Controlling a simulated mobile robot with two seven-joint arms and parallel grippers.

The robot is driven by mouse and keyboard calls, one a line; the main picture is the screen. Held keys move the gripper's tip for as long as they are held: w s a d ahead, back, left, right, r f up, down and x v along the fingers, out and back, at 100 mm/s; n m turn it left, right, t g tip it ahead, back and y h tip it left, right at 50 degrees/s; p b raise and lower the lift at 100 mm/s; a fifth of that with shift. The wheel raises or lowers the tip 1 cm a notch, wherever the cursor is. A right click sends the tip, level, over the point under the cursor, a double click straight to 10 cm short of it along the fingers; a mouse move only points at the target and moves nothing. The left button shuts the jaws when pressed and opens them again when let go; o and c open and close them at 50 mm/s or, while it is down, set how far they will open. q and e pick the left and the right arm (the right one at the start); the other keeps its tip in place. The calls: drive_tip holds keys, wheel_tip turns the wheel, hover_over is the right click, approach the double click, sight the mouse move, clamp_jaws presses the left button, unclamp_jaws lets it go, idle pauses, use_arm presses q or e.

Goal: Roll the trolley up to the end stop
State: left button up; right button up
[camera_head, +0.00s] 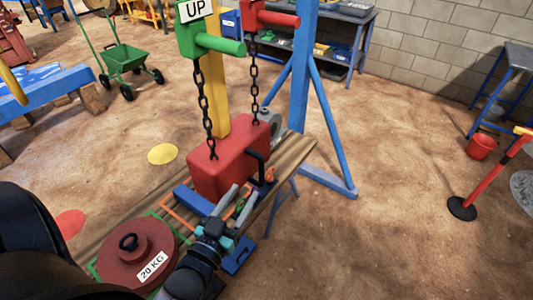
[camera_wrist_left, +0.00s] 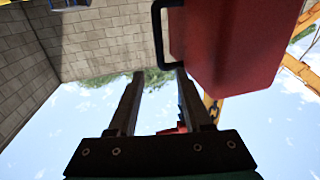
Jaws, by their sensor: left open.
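A red block (camera_head: 228,160) hangs on two dark chains over a plank bench, or sits on it; I cannot tell which. A black handle (camera_head: 263,160) stands out from its right side. My left gripper (camera_head: 238,198) is open and empty, just in front of the block and below the handle. In the left wrist view the handle (camera_wrist_left: 158,35) lies just beyond the gap between the fingertips (camera_wrist_left: 160,76), with the red block (camera_wrist_left: 235,45) to its right. I cannot tell if a finger touches the handle. No part is clearly identifiable as the end stop. My right gripper is not in view.
A red disc weight marked 20 KG (camera_head: 137,257) lies on the bench (camera_head: 290,155), beside my left arm. A blue post (camera_head: 300,70) with braced feet stands behind. A green wheeled cart (camera_head: 124,58) is at the back left. Sandy floor on the right is largely free.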

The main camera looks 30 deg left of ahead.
use_arm(q)
drive_tip(key=w+a, duration=0.1)
drive_tip(key=w, duration=1.3)
drive_tip(key=shift+a, duration=0.35)
drive_tip(key=shift+f, duration=0.1)
drive_tip(key=shift+c, duration=0.4)
clamp_jaws()
idle(0.4)
